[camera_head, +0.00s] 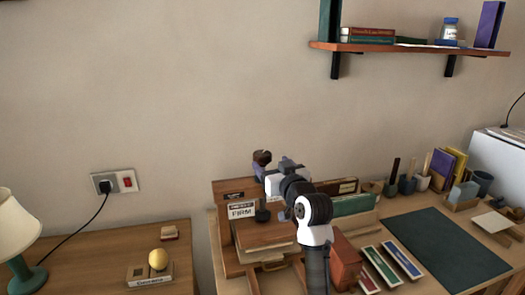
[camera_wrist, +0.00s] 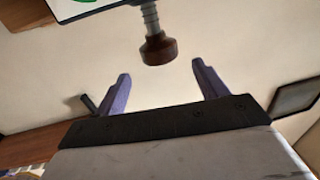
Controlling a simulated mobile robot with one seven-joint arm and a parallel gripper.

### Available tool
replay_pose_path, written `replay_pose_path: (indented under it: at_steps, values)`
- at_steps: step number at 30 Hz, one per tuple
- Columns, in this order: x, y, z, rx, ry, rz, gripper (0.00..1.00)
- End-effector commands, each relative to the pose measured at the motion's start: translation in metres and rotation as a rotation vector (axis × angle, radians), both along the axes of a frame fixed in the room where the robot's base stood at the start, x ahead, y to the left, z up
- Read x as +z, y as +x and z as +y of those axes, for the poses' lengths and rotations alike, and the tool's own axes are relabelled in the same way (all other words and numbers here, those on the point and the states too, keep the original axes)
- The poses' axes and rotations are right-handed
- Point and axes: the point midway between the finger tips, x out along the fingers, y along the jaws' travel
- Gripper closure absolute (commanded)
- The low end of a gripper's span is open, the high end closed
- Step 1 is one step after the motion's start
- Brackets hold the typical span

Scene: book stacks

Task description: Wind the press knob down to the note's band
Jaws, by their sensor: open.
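The press knob is a dark brown round grip on a grey threaded screw. In the wrist view the knob (camera_wrist: 160,48) lies just beyond my fingertips, roughly centred between them. My gripper (camera_wrist: 160,70) is open, with its two purple fingers apart and nothing between them. In the head view a brown knob shape (camera_head: 262,157) shows right by my gripper (camera_head: 260,172), whose far side is hidden by my wrist. A white note (camera_head: 241,211) reading "FIRM" stands on the wooden desk unit below. A white panel (camera_wrist: 75,8) with a green curve is cut off at the top of the wrist view.
A green mat (camera_head: 445,250) lies on the desk at right. A wall shelf (camera_head: 410,49) is above right. A side table (camera_head: 100,265) with a lamp (camera_head: 15,240) is at left.

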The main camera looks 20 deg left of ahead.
Motion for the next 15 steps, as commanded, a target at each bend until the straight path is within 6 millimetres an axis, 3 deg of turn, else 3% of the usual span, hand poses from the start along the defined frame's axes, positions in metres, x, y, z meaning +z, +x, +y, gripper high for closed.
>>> replay_pose_path:
  at_steps: [6, 15]
  values:
    - [0.003, 0.034, 0.031, 0.002, -0.001, 0.001, 0.28]
    - [0.001, 0.055, 0.049, 0.000, 0.000, -0.001, 0.28]
